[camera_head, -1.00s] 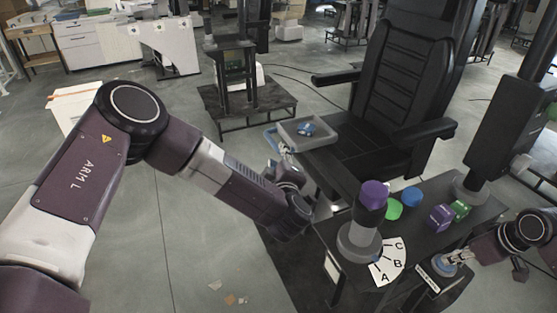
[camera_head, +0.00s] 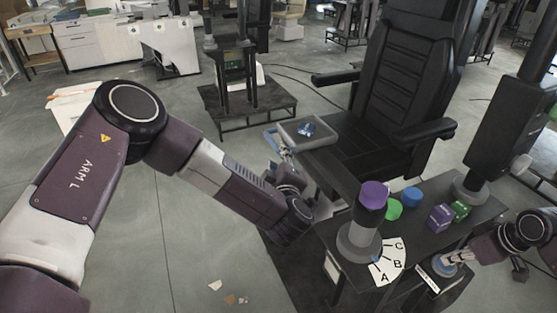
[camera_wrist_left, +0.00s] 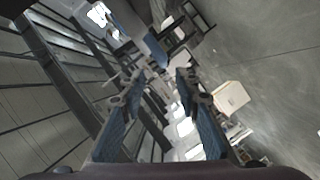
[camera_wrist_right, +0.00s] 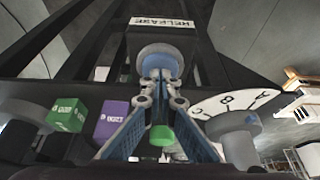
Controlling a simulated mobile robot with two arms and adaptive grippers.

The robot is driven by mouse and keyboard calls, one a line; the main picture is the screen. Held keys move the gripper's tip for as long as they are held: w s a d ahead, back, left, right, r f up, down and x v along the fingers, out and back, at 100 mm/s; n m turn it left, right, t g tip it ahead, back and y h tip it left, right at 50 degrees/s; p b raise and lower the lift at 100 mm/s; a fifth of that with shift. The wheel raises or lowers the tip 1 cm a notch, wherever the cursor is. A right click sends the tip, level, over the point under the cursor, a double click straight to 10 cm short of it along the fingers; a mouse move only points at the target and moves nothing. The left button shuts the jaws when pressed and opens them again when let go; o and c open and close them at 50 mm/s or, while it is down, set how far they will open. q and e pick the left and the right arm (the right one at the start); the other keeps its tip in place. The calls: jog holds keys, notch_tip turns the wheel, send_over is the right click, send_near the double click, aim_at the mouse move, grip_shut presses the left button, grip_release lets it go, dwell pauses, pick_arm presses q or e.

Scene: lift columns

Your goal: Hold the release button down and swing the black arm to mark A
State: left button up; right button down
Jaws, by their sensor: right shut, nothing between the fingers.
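The release button (camera_head: 441,266) is a round blue button on a dark box with a white label; it also shows in the right wrist view (camera_wrist_right: 158,55). My right gripper (camera_head: 459,258) is shut and empty, its fingertips (camera_wrist_right: 160,75) at the button. I cannot tell whether the button is pressed down. A grey post (camera_head: 358,239) with a black band and purple cap (camera_head: 374,194) stands beside the white dial (camera_head: 391,262) marked A, B, C. The black arm's angle is unclear.
Green (camera_head: 392,211) and blue (camera_head: 412,196) round pieces and purple (camera_head: 440,217) and green (camera_head: 461,210) cubes stand behind the dial on the dark table. A grey tray (camera_head: 322,136) holds a blue item. A black chair (camera_head: 400,85) stands behind.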

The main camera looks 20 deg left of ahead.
jog(key=shift+r+p, duration=3.5)
jog(key=shift+p, duration=0.25)
